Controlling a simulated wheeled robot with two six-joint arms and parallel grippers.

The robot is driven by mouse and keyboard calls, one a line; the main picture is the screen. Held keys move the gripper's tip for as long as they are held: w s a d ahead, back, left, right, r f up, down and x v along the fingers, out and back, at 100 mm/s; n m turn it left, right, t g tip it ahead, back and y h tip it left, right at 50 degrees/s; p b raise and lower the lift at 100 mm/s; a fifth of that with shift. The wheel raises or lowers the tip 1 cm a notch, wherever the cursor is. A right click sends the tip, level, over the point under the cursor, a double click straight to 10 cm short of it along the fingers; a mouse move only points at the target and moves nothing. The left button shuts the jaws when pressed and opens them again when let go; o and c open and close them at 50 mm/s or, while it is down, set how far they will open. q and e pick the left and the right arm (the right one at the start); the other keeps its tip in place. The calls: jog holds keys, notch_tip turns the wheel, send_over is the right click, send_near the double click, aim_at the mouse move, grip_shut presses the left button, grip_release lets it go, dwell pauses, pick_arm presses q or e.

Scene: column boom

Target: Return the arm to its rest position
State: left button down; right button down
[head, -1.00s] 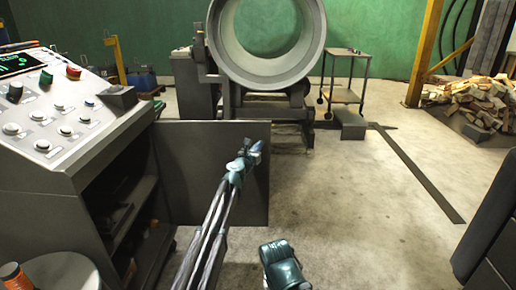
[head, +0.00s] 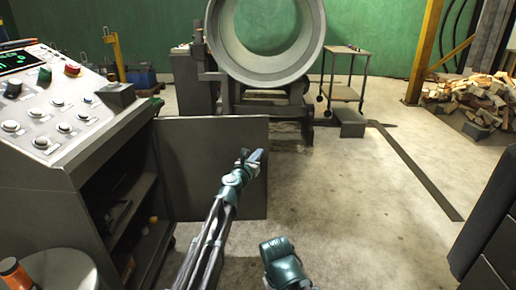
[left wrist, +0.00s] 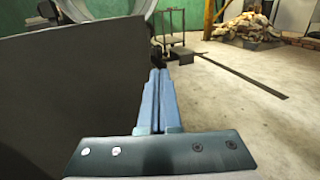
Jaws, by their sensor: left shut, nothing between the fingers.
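My left arm reaches up from the bottom of the head view. A teal joint of mine (head: 283,262) shows at the bottom middle. My right gripper is out of view.
A control console (head: 55,120) with buttons stands at left, a stool (head: 62,270) below it. A large ring (head: 228,40) on a stand is behind. A cart (head: 345,90) and wood pile (head: 470,103) stand farther right. The middle-right floor (head: 360,200) is clear.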

pick_arm(q)
jog(key=s, duration=0.4)
jog(key=shift+s+d, duration=0.15)
jog(key=shift+s, duration=0.25)
jog(key=s+a+f+m+g, duration=0.1)
jog(key=s+f+m+g, duration=0.5)
jog(key=s+m, duration=0.4)
jog(key=s+f+m+g, duration=0.3)
jog(key=s+f+m, duration=0.4)
jog(key=m, duration=0.5)
jog(key=s+a+f+m+g+y, duration=0.3)
jog(key=s+a+f+m+g, duration=0.15)
jog(key=s+a, duration=0.4)
jog(key=s+a+f+m+g+y, duration=0.3)
jog(key=s+a+f+m+y, duration=0.15)
jog(key=s+a+m, duration=0.35)
jog(key=s+d+m, duration=0.1)
jog(key=s+d, duration=0.6)
jog(key=d, duration=0.5)
notch_tip(320, 180, up, 37)
jog(key=p, duration=3.7)
jog(key=shift+w+d+r, duration=0.15)
jog(key=shift+d+r, duration=0.05)
jog(key=shift+w+g, duration=0.1)
jog(key=shift+g, duration=0.15)
